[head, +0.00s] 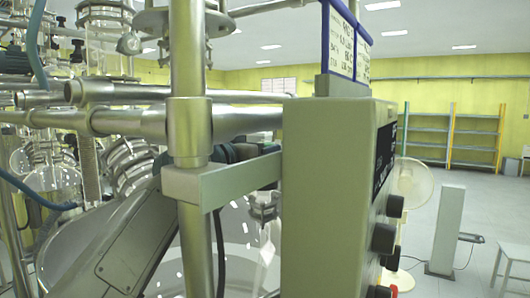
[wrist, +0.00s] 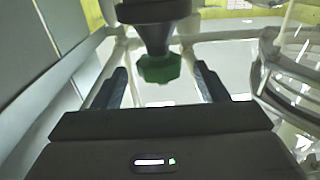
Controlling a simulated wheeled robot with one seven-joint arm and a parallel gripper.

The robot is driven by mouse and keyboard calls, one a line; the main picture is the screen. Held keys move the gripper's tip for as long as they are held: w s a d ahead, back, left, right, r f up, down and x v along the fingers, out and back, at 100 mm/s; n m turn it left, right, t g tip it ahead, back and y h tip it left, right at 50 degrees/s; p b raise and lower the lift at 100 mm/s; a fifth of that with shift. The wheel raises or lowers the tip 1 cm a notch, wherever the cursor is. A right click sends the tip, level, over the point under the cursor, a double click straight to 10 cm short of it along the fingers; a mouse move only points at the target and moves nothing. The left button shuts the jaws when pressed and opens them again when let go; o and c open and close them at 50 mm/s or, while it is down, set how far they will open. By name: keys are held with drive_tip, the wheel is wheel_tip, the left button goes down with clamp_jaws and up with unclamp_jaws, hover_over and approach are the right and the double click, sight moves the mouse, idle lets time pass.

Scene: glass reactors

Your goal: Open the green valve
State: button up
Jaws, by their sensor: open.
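The green valve (wrist: 160,70) shows in the wrist view as a faceted green knob on a dark stem, at the upper middle. My gripper (wrist: 160,76) is open, with one dark finger on each side of the knob in the picture. Gaps show between the knob and both fingers, and nothing is held. I cannot tell whether the fingertips reach as deep as the knob. In the head view I cannot make out my gripper or the green knob; the metal frame and the control box hide much of the middle.
In the head view a grey-green control box (head: 325,200) with black knobs stands close in front. A metal post (head: 189,60) and horizontal pipes (head: 240,121) cross the left side. Glassware (head: 55,185) stands behind them. Open floor lies at right, before shelves (head: 450,135).

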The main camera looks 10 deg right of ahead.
drive_tip(key=b+v, duration=0.1)
drive_tip(key=v, duration=0.7)
drive_tip(key=shift+s+a, duration=0.2)
